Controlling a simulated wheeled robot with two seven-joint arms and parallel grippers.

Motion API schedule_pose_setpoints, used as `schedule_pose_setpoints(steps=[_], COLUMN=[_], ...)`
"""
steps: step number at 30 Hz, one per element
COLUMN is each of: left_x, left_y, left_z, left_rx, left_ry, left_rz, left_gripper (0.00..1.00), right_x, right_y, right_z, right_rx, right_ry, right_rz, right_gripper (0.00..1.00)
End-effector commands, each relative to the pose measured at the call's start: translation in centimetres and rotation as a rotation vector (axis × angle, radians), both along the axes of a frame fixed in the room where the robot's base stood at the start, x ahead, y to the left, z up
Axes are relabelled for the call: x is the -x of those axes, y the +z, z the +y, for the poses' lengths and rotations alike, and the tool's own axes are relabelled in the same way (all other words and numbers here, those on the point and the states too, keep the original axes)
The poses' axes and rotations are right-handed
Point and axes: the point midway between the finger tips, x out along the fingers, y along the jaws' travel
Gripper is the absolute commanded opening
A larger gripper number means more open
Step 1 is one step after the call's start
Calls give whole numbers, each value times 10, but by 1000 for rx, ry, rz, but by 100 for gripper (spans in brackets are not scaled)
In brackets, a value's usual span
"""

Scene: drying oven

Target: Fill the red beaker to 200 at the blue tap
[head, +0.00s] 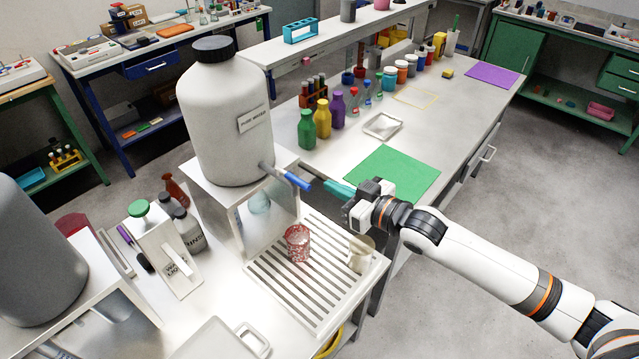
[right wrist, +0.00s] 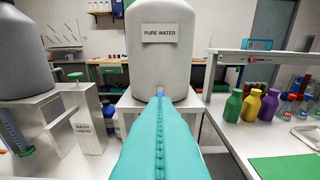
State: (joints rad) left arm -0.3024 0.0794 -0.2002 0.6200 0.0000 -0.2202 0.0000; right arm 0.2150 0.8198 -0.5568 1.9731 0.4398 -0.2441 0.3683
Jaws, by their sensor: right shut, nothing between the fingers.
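The red beaker (head: 297,243) stands upright on a slatted drain tray (head: 262,281), roughly below the blue tap (head: 292,179) in the head view. Its liquid level is too small to tell. The blue tap sticks out from a large white "PURE WATER" tank (head: 222,115); the right wrist view shows it too (right wrist: 159,92). My right gripper (head: 326,185) has teal fingers, shut and empty, pointing at the tap's end from close by. In the right wrist view the fingers (right wrist: 160,125) hide most of the space below the tap. My left gripper is not in view.
A pale cream beaker (head: 361,254) stands on the tray's right side, below my right gripper. A wash-liquid box (head: 165,250) and bottles are left of the tank stand. A green mat (head: 392,174), small white tray (head: 382,126) and several coloured bottles lie on the bench behind.

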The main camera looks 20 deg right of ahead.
Motion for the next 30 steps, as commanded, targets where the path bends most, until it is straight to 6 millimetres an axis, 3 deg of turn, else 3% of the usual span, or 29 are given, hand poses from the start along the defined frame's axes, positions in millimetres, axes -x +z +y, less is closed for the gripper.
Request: schedule_pose_setpoints(steps=[7,25,30], left_x=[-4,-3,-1], left_y=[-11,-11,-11], left_z=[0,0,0], left_rx=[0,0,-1], left_ry=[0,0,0], left_rz=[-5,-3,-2], left_gripper=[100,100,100], right_x=[26,30,43], right_y=[1,2,-19], right_z=[-17,-19,-7], right_rx=[0,-1,29], right_ry=[1,1,-26], right_rz=[1,1,65], right_gripper=[0,0,0])
